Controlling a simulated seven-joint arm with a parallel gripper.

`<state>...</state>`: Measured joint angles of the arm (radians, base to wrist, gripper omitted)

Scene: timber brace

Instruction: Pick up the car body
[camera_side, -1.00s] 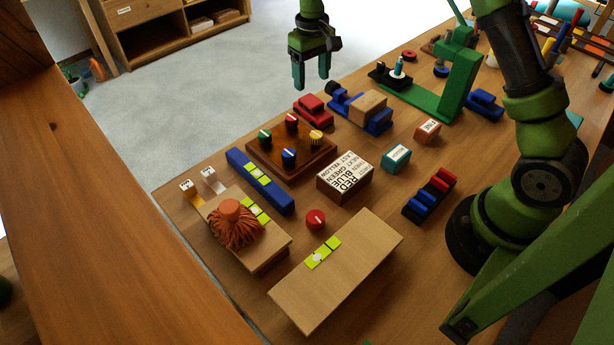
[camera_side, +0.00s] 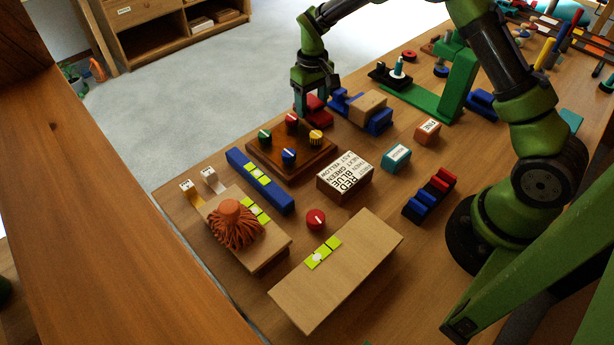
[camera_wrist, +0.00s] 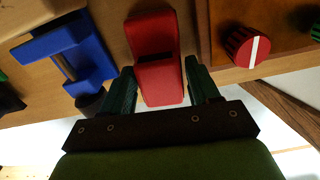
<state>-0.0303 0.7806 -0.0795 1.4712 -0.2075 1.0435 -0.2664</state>
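The red car body (camera_side: 321,116) sits on the table near its far edge, just behind the board with coloured knobs, and is partly hidden by my gripper (camera_side: 312,97) in the side view. In the wrist view, the red car body (camera_wrist: 155,50) lies between the two green fingers of my gripper (camera_wrist: 160,90). The fingers are open, one on each side of it, with a narrow gap visible on both sides. I cannot tell exactly how far down the fingers reach beside it.
A blue vehicle base (camera_side: 377,122) carrying a wooden block (camera_side: 367,106) stands close to the right. The knob board (camera_side: 271,160) is in front. A white-topped text block (camera_side: 345,174) and a green stand (camera_side: 458,85) are farther off. Floor lies beyond the table edge.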

